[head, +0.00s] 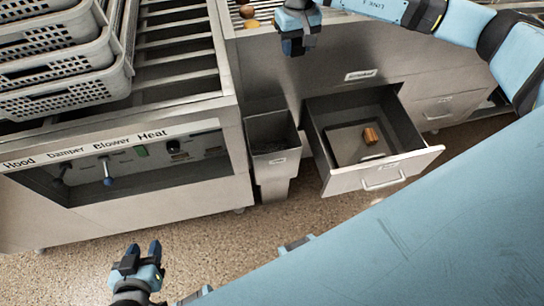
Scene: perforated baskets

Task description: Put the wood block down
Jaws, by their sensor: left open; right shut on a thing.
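My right gripper (298,46) points down at the top centre, over the front edge of the slatted metal table. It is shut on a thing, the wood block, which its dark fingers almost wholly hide. My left gripper (142,252) is open and empty at the bottom left, above the speckled floor. A small brown wooden piece (371,135) lies inside the open drawer (411,158), to the right of and below my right gripper.
Brown round pieces (252,24) lie on the slatted surface left of my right gripper. A grey bin (268,135) stands left of the drawer. Perforated baskets (62,75) are stacked at the upper left. A control panel (130,160) fronts the left unit.

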